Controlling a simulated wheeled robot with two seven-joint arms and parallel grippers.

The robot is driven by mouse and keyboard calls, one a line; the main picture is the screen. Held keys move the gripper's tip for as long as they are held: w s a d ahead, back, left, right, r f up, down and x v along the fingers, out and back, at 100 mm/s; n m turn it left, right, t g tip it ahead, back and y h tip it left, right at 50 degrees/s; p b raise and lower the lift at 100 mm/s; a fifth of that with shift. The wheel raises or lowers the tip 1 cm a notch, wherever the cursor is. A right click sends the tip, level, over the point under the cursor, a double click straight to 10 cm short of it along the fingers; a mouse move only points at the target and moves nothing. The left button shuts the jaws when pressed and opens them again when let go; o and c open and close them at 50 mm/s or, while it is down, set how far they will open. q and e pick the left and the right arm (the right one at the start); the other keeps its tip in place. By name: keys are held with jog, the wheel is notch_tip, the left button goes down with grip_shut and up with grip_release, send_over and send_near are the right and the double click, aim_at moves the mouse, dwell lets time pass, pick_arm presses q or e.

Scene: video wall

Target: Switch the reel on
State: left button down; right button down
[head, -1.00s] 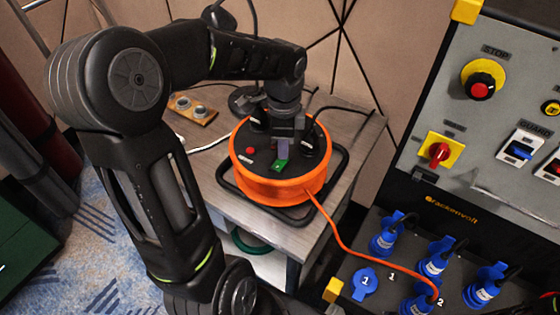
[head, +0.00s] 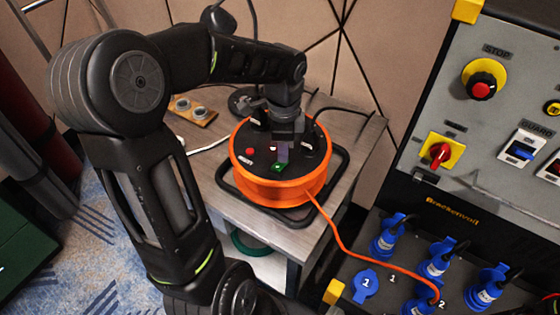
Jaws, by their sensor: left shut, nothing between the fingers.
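The orange cable reel (head: 275,190) with a black top stands on a small wooden table. A small green switch (head: 278,168) sits near the front of its top, and a red button (head: 249,152) lies to the left. My left gripper (head: 283,156) points down over the reel, shut and empty, its fingertips at or just above the green switch. The fingers hide part of the switch, so I cannot tell whether they touch it. My right gripper is not in view.
The orange cable (head: 352,250) runs from the reel to blue plugs (head: 437,258) on a dark power box at the right. Above them is a grey panel with a red and yellow stop button (head: 481,89).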

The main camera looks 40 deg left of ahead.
pick_arm(q)
jog(key=shift+r+p, duration=2.6)
jog(key=shift+r, duration=0.85)
